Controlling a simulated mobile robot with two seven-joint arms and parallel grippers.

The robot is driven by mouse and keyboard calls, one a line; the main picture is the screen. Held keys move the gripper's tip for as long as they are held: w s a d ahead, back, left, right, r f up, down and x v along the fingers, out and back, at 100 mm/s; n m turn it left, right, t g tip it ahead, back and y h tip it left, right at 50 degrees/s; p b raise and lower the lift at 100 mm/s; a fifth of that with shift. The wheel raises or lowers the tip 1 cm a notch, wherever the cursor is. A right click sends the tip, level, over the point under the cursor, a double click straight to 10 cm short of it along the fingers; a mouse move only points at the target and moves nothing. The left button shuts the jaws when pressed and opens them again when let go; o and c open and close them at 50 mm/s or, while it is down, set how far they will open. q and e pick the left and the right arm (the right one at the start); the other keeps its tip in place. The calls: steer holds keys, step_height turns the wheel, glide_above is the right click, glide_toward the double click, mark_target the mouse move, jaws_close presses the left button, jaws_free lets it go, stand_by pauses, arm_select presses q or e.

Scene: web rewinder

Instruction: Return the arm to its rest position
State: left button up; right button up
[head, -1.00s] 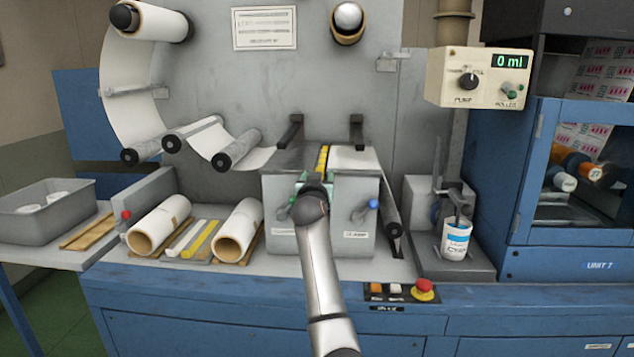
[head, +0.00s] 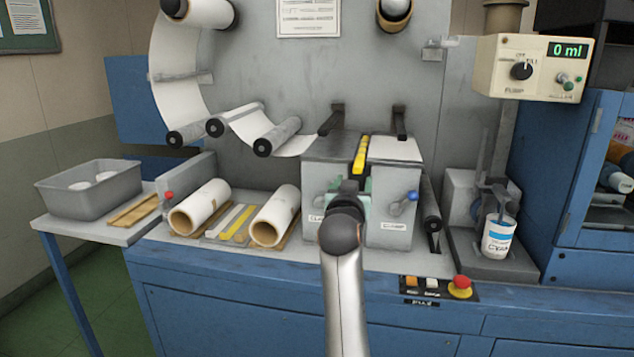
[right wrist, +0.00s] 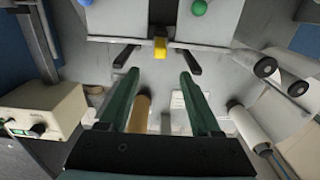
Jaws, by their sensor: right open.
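My right gripper (head: 350,188) reaches in from the bottom in the head view, in front of the grey splicing block (head: 325,150). A yellow strip (head: 361,155) runs along the gap in the block's top. In the right wrist view, the gripper's two green fingers (right wrist: 160,80) are spread apart with nothing between them. The yellow strip's end (right wrist: 160,48) shows beyond the fingertips there. In the head view, the fingertips are partly hidden behind my dark wrist. My left gripper is in neither view.
Two paper rolls (head: 200,207) (head: 275,216) lie left of the block. A blue knob (head: 411,196) sticks out at its right. A white cup (head: 499,238) and the pump box (head: 530,68) stand further right. A red button (head: 460,283) sits on the front edge.

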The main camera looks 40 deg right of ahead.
steer(key=shift+a, duration=0.1)
steer(key=w+a+f+n+t+y+p, duration=0.1)
steer(key=a+f+n+t+y+p, duration=0.15)
steer(key=a+f+n+y, duration=0.6)
steer(key=a+f+n+t+y+p, duration=0.1)
steer(key=a+f+n+y+p, duration=0.15)
steer(key=a+f, duration=1.1)
steer(key=s+a+f+n+g+y+p, duration=0.1)
steer(key=s+a+f+g+y, duration=0.1)
steer(key=s+a+f, duration=0.6)
steer(key=s+a+f+n+g+y+p, duration=0.1)
steer(key=s+a+f+y, duration=0.3)
steer(key=s+a+f, duration=0.4)
steer(key=s+f+g+p, duration=0.1)
steer(key=s, duration=0.4)
steer(key=shift+a, duration=0.25)
steer(key=shift+s+d, duration=0.1)
